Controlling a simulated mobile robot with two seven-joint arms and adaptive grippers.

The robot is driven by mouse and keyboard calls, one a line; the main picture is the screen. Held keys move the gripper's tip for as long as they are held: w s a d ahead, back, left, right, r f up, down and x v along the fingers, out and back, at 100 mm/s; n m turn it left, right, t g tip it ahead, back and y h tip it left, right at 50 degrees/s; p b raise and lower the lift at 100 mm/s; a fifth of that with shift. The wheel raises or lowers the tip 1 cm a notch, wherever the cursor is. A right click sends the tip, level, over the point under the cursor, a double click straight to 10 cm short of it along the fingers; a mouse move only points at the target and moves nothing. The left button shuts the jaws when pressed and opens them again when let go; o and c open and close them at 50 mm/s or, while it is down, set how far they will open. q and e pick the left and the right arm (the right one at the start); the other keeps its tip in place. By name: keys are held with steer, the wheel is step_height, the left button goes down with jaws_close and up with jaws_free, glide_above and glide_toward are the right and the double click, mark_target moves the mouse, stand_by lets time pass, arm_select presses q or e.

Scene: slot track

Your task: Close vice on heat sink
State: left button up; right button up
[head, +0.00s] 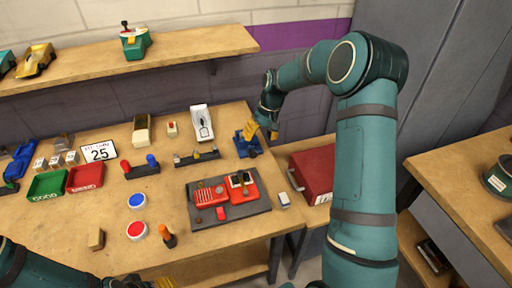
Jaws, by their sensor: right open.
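A small blue device, likely the vice (247,148), stands at the back right corner of the wooden workbench (190,240). My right gripper (265,130) has yellow fingertips and is open at the right upper side of the vice. I cannot tell whether the fingertips touch it. The heat sink cannot be made out; the vice's jaws are small and partly hidden by the gripper. My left gripper (155,284) shows only partly at the bottom edge, and its fingers cannot be read.
A dark mat (255,206) with red parts lies in front of the vice. A white tray (201,123) stands to its left. A red box (315,170) sits beyond the bench's right edge. Red and green bins (46,186) are at left.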

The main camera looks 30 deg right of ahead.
steer(key=v, duration=0.3)
steer(key=shift+r, duration=0.35)
steer(key=w+a+r+m+t+y+p, duration=0.1)
steer(key=w+a+r+m+t+p, duration=0.1)
steer(key=w+a+m+t, duration=0.3)
steer(key=w+a+r+m+t+p, duration=0.1)
steer(key=w+a+r+m+p, duration=0.15)
steer(key=w, duration=0.35)
steer(key=m+g+h+p, duration=0.8)
steer(key=m+p, duration=0.2)
steer(key=m, duration=1.9)
glide_toward(252, 152)
arm_select(q)
step_height(252, 152, up, 15)
steer(key=w, duration=0.2)
steer(key=shift+a+t, duration=0.4)
arm_select(e)
steer(key=shift+n, duration=0.25)
steer(key=x, duration=1.1)
